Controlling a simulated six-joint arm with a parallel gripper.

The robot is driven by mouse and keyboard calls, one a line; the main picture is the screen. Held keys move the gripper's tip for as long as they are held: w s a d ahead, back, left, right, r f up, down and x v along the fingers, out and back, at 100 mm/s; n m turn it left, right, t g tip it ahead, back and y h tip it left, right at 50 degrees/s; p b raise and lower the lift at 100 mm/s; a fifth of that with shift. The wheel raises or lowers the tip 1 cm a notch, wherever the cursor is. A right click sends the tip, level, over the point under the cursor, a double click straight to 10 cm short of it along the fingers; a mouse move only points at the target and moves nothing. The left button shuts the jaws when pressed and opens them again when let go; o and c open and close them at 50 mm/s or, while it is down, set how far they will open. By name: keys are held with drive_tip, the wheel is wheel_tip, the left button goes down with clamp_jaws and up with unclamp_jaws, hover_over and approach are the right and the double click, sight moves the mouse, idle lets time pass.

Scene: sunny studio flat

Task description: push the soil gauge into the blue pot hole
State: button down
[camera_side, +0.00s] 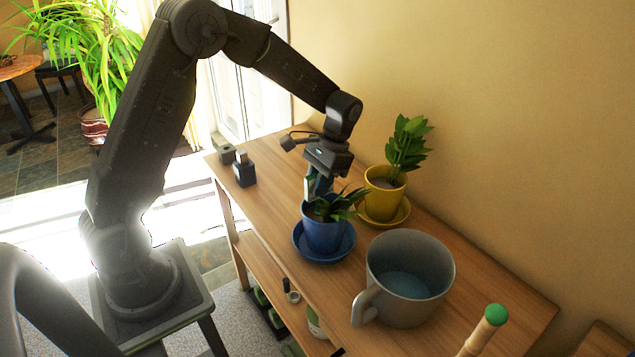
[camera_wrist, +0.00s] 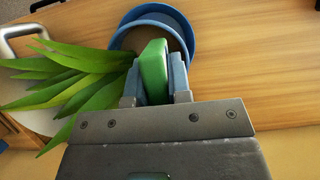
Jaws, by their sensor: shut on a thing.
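The soil gauge shows as a green head (camera_wrist: 154,72) between my fingers in the wrist view; its lower part is hidden. My gripper (camera_wrist: 155,84) is shut on it. In the side view my gripper (camera_side: 318,188) points down just above the blue pot (camera_side: 323,236), at its rear-left side. The blue pot holds a leafy plant (camera_side: 343,203) and stands on a blue saucer (camera_side: 345,250). In the wrist view the pot's blue rim (camera_wrist: 183,27) lies beyond the gauge, with green leaves (camera_wrist: 75,75) to the left. I cannot see the hole or whether the gauge tip touches the soil.
A yellow pot (camera_side: 383,200) with a plant stands close behind the blue one. A big grey mug-like vessel (camera_side: 425,305) is at the front right, beside a green-tipped cane (camera_side: 490,325). Small dark blocks (camera_side: 244,172) sit at the far left end. The wooden tabletop (camera_side: 280,190) between is clear.

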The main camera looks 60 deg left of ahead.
drive_tip(key=shift+s+f, duration=0.1)
drive_tip(key=shift+f, duration=0.15)
drive_tip(key=shift+c, duration=2.4)
unclamp_jaws()
drive_tip(key=shift+r, duration=0.1)
drive_tip(key=shift+v, duration=3.4)
drive_tip(key=shift+r, duration=0.15)
